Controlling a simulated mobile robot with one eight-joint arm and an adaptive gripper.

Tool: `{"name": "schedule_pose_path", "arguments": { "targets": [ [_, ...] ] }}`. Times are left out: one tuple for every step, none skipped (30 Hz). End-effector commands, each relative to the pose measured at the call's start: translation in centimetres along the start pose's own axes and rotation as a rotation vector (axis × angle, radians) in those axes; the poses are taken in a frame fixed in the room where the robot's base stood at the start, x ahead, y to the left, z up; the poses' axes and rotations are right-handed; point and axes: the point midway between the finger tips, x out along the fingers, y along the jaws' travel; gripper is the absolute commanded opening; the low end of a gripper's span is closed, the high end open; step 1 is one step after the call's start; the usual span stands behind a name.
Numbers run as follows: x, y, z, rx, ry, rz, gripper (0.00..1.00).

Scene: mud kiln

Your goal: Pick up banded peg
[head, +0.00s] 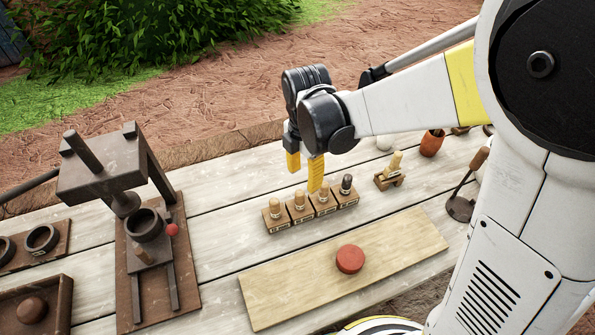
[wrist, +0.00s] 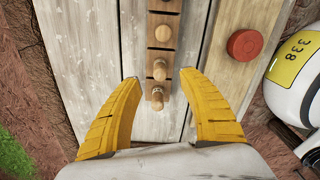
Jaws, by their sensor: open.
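A row of small wooden blocks holds short upright pegs on the pale plank table. In the head view, three tan pegs, including the leftmost peg (head: 274,206), stand beside a dark-topped peg (head: 347,182) at the right end. I cannot clearly tell which one is banded. My gripper (head: 304,168) hangs open and empty above the row, its yellow fingers pointing down. In the wrist view, the open fingers (wrist: 159,78) straddle the lower end of the row. The lowest peg (wrist: 157,97) and a second peg (wrist: 160,69) lie between the finger lines, without visible contact.
A wooden board (head: 290,285) with a red disc (head: 350,259) lies in front of the row. A dark press (head: 105,180) stands at left. A small wooden stand (head: 388,181) is right of the row, with an orange cup (head: 432,143) beyond.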

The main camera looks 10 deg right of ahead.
Motion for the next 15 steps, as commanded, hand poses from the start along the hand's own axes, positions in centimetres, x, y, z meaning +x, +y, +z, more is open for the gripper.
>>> {"name": "schedule_pose_path", "arguments": {
  "targets": [
    [1.3,0.0,0.0,0.0,0.0,0.0,0.49],
    [1.8,0.0,0.0,0.001,0.0,0.001,0.49],
    [2.5,0.0,0.0,0.001,0.0,0.001,0.49],
    [2.9,0.0,0.0,0.002,0.0,0.001,0.49],
    [3.3,0.0,0.0,0.002,0.0,0.001,0.49],
    [3.7,0.0,0.0,0.002,0.0,0.002,0.49],
    [3.9,0.0,0.0,0.003,0.0,0.002,0.49],
    [4.0,0.0,0.0,0.003,0.0,0.002,0.49],
    [4.2,0.0,-0.1,0.003,0.0,0.002,0.49],
    [4.3,0.0,-0.1,0.003,-0.001,0.002,0.49],
    [4.5,0.0,-0.1,0.003,-0.001,0.002,0.49],
    [4.8,0.1,-0.2,0.003,-0.001,0.002,0.49],
    [5.2,0.1,-0.3,0.003,-0.001,0.002,0.49],
    [5.6,0.1,-0.4,0.003,-0.001,0.002,0.49],
    [6.2,0.1,-0.6,0.003,-0.001,0.002,0.49]
  ]
}}
